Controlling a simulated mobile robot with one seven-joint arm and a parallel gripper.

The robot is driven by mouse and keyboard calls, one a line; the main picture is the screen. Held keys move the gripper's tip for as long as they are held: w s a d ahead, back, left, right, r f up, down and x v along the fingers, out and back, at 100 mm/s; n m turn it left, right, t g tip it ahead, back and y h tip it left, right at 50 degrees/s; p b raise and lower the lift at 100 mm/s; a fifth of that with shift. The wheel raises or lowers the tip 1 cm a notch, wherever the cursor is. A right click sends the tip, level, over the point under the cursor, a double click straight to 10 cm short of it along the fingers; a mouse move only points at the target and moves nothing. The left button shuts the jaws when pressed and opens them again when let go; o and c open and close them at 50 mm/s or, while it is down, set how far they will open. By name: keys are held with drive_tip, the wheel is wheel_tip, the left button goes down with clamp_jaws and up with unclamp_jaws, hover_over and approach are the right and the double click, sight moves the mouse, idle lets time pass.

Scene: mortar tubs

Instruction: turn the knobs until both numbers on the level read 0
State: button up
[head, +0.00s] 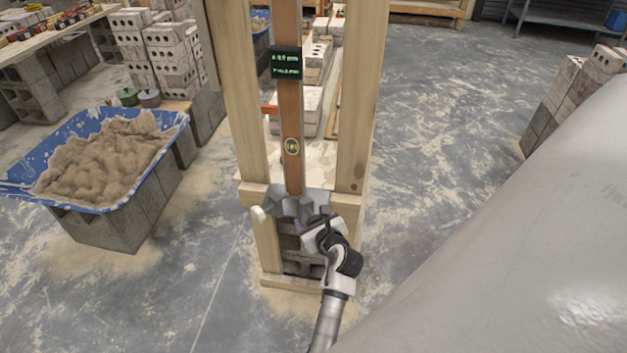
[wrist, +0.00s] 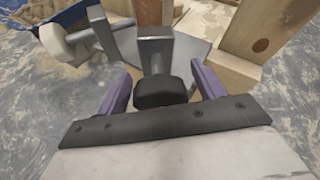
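The level (head: 290,115) is a tall brown upright between two timber posts. Its small dark display (head: 286,62) shows two lines of green text, too small to read. A round vial (head: 291,146) sits lower on it. At its foot is a grey metal bracket (head: 300,203). In the wrist view a black knob (wrist: 161,92) on a grey stem lies between the two purple fingers of my gripper (wrist: 163,85), with a gap on each side. My gripper is open. A cream knob (wrist: 62,42) stands to the left; it also shows in the head view (head: 258,213).
Timber posts (head: 361,100) flank the level closely, and concrete block (head: 312,262) shows beneath the bracket. A blue tub of mortar (head: 165,122) stands on blocks to the left. Stacked bricks (head: 565,85) stand at right. Floor between is clear.

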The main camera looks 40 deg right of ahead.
drive_tip(key=b+v, duration=0.1)
drive_tip(key=v, duration=1.2)
drive_tip(key=shift+s+b, duration=0.35)
drive_tip(key=shift+b, duration=0.05)
drive_tip(key=shift+a+r, duration=0.15)
